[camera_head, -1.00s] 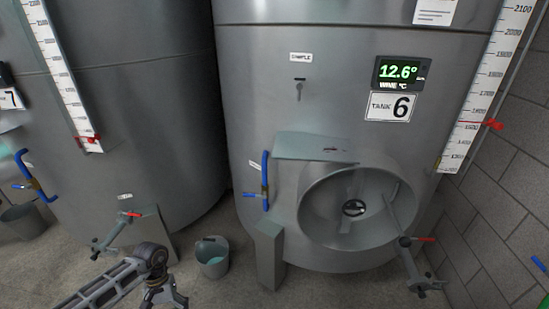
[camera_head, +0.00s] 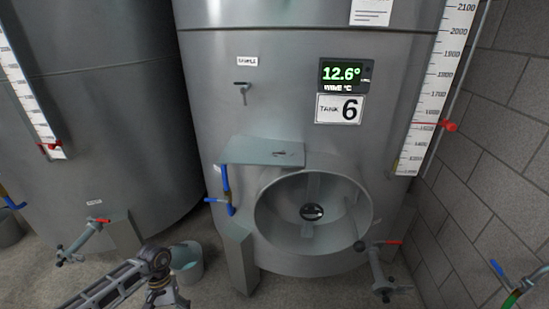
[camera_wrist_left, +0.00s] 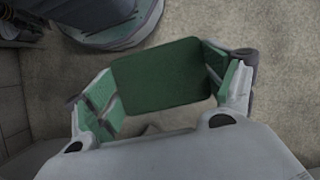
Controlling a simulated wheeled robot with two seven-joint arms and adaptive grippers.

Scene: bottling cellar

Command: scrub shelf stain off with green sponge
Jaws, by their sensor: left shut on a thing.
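A green sponge (camera_wrist_left: 160,72) sits between the fingers of my left gripper in the left wrist view, and the gripper is shut on it. In the head view my left gripper (camera_head: 168,297) is at the bottom edge, left of and below the shelf; the sponge cannot be made out there. The shelf (camera_head: 240,149) is a flat grey-green plate on the front of tank 6. A small dark mark (camera_head: 283,154) shows near its right end, perhaps the stain. My right gripper is not in view.
A grey bucket (camera_head: 190,266) stands on the floor behind my left gripper. A blue-handled valve (camera_head: 227,190) hangs below the shelf's left end. The round manway (camera_head: 312,212) and a red-handled tap (camera_head: 376,262) are below and right. A block wall (camera_head: 489,160) closes the right side.

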